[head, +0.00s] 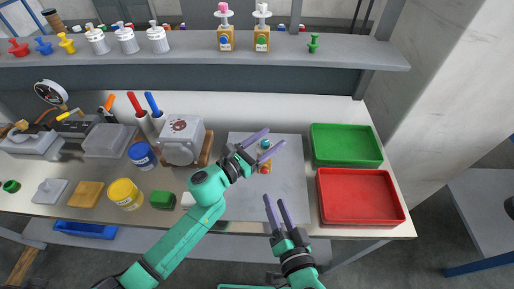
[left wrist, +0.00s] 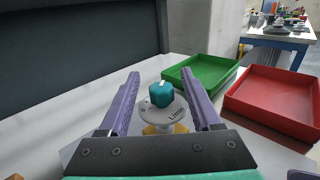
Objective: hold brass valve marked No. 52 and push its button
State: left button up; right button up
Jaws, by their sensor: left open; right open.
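A brass valve (head: 265,158) stands on the grey mat (head: 238,205), with a teal button on top and a red part low on its front. In the left wrist view the teal button (left wrist: 161,94) sits on a pale round plate (left wrist: 162,115) with a small label too small to read; some brass body (left wrist: 152,129) shows below. My left gripper (head: 276,137) is open, its purple fingers either side of the button and plate in the wrist view; no contact is visible. My right gripper (head: 273,199) is open and empty, low at the mat's front edge.
Two similar brass valves, one pink-topped (head: 225,39) and one white-topped (head: 262,39), stand on the shelf (head: 330,48). A green tray (head: 345,163) and red tray (head: 360,217) lie right of the mat. A grey box device (head: 181,151) and jars crowd the left.

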pick_arm(q)
jog(key=shift+x, duration=0.9)
pick_arm(e)
jog(key=shift+d, duration=0.1)
pick_arm(q)
jog(key=shift+s, duration=0.1)
jog(key=shift+c, duration=1.2)
grip_shut()
jog(key=shift+f, duration=0.1)
